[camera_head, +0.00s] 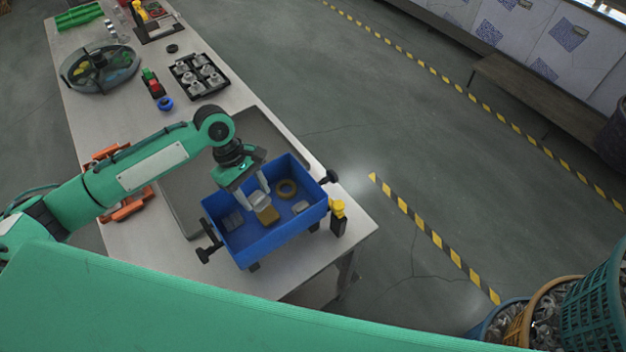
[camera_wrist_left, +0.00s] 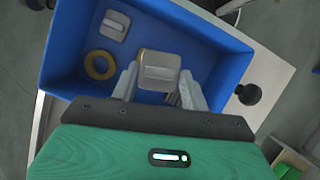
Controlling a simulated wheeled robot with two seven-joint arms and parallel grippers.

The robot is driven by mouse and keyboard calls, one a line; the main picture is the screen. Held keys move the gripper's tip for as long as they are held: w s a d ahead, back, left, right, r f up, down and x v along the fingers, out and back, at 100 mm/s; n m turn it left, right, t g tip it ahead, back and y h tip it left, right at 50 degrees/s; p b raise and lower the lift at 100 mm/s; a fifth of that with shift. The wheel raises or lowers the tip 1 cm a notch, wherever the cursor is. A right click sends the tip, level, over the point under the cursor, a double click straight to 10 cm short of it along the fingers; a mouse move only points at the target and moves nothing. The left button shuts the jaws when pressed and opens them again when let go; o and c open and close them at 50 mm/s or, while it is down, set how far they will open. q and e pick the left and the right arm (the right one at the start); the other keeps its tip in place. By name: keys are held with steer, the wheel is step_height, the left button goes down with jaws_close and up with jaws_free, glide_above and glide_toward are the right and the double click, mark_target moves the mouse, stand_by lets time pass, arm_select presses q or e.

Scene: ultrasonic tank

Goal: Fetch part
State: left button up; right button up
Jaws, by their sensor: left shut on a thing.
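The blue tank (camera_head: 240,245) stands at the near end of the table, with black knobs on its sides. My left gripper (camera_head: 258,200) reaches down into it, its fingers on either side of a part with a tan side (camera_head: 267,214). In the left wrist view the gripper (camera_wrist_left: 155,88) is shut on this part, whose grey face (camera_wrist_left: 160,72) shows between the fingers. A brass-coloured ring (camera_head: 286,188) lies on the tank floor; it also shows in the left wrist view (camera_wrist_left: 99,65). A grey part (camera_head: 301,207) and another grey part (camera_head: 233,220) lie in the tank. My right gripper is not seen.
A black tray (camera_head: 199,76) of metal parts, a round divided dish (camera_head: 100,70), a blue ring (camera_head: 166,104) and a red-and-green item (camera_head: 152,83) stand farther up the table (camera_head: 215,111). A yellow-topped black item (camera_head: 338,216) stands beside the tank. Baskets (camera_head: 592,300) stand at the lower right.

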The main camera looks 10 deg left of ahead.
arm_select(q)
steer(key=shift+a+f, duration=0.1)
steer(key=shift+f, duration=0.05)
steer(key=o, duration=1.1)
steer(key=shift+w+a+r, duration=0.1)
steer(key=shift+a+r, duration=0.05)
steer(key=shift+r, duration=0.25)
steer(key=b+v, duration=0.4)
steer(key=v, duration=0.9)
steer(key=shift+f, duration=0.1)
